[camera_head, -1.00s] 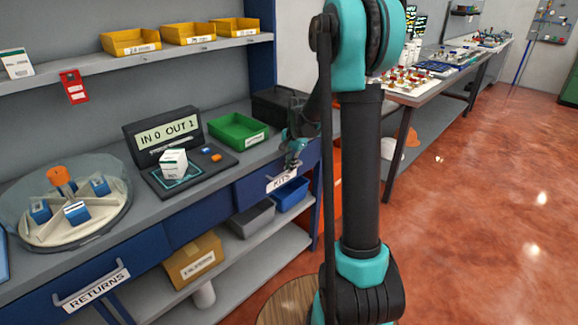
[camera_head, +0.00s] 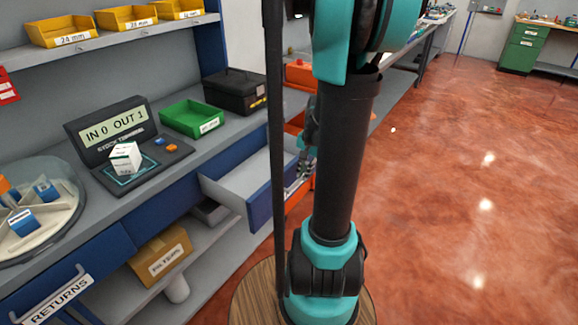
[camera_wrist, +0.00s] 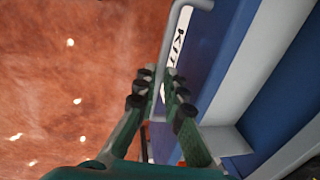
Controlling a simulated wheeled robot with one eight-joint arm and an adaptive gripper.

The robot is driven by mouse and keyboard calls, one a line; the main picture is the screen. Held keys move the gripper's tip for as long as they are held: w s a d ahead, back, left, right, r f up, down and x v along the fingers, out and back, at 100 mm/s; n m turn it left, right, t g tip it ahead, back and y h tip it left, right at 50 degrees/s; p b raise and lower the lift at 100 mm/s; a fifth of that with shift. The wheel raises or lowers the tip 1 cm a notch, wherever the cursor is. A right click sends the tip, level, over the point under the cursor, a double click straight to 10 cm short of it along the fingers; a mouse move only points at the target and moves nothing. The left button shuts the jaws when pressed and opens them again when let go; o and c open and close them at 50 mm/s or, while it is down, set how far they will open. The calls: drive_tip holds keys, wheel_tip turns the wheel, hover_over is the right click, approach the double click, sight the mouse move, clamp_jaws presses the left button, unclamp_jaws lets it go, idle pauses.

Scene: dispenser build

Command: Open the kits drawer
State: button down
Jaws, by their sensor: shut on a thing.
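The kits drawer (camera_head: 262,205) has a blue front and a pale grey inside. It stands well out from the bench, and the part of its inside that I can see is empty. In the wrist view its front (camera_wrist: 212,50) bears the KITS label, partly hidden, and a grey bar handle (camera_wrist: 176,22). My gripper (camera_wrist: 158,88) is shut on this handle, with fingers on both sides of it. In the head view my gripper (camera_head: 303,163) is at the drawer's front, partly covered by my arm, and the handle is mostly hidden there.
The returns drawer (camera_head: 84,262) is shut at lower left. A green tray (camera_head: 192,118), a black case (camera_head: 236,91) and a stock terminal (camera_head: 115,127) with a white box stand on the bench. A cardboard box (camera_head: 160,255) sits below. The floor at right is clear.

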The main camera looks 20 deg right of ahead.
drive_tip(key=shift+s+d, duration=0.6)
drive_tip(key=shift+s, duration=0.15)
drive_tip(key=c, duration=1.6)
unclamp_jaws()
wheel_tip(320, 180, up, 12)
drive_tip(key=s+d, duration=0.1)
drive_tip(key=shift+s+d, duration=0.15)
drive_tip(key=shift+s, duration=0.25)
drive_tip(key=shift+f, duration=0.1)
